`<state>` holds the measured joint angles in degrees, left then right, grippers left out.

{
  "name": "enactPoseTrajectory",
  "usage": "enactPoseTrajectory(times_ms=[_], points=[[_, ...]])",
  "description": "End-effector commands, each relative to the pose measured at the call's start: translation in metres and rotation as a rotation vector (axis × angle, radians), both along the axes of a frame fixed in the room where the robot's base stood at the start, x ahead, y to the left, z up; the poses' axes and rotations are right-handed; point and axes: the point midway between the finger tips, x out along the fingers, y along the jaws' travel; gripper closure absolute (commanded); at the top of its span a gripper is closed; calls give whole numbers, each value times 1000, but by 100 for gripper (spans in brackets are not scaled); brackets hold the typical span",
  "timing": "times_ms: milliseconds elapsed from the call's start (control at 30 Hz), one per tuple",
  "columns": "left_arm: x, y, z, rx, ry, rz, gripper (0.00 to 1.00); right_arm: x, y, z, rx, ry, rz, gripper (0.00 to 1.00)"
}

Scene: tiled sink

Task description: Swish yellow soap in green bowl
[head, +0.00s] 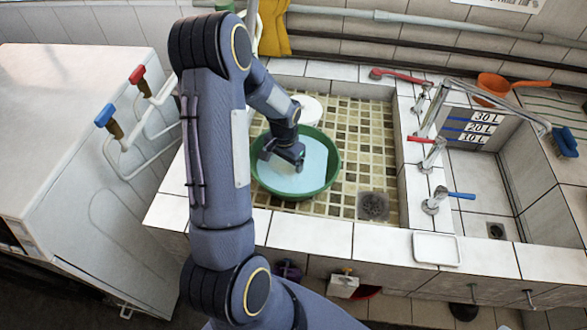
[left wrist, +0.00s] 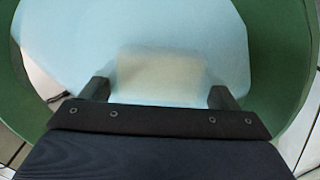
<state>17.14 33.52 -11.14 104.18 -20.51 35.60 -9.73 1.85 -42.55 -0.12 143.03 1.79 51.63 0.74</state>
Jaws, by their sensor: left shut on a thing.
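The green bowl (head: 329,176) stands in the tiled basin and holds pale blue liquid (head: 308,180). My left gripper (head: 282,162) reaches down inside the bowl, left of its middle. In the left wrist view, the fingers (left wrist: 160,88) sit on either side of the pale yellow soap (left wrist: 168,72) and are shut on it. The soap looks blurred, apparently at or under the liquid's surface. The green bowl wall (left wrist: 278,55) curves around it. In the head view the soap is hidden behind the gripper. My right gripper is not in view.
A round white object (head: 309,109) lies behind the bowl. The drain (head: 373,206) and bare tiles are to its right. A white dish (head: 436,249) lies on the front ledge. An orange scoop (head: 492,88) is at the back right.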

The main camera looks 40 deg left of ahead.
Motion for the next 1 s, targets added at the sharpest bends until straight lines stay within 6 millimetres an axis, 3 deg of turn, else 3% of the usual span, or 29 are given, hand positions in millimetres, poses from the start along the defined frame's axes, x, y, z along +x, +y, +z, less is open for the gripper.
enactPoseTrajectory(times_ms=[267, 633, 1000], points=[[3, -4, 0, 0, -1, -2, 46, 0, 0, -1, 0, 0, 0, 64], [21, -37, 0, 1, 0, -2, 46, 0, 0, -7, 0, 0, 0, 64], [22, -39, 0, 0, 0, 1, 46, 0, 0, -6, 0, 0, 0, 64]])
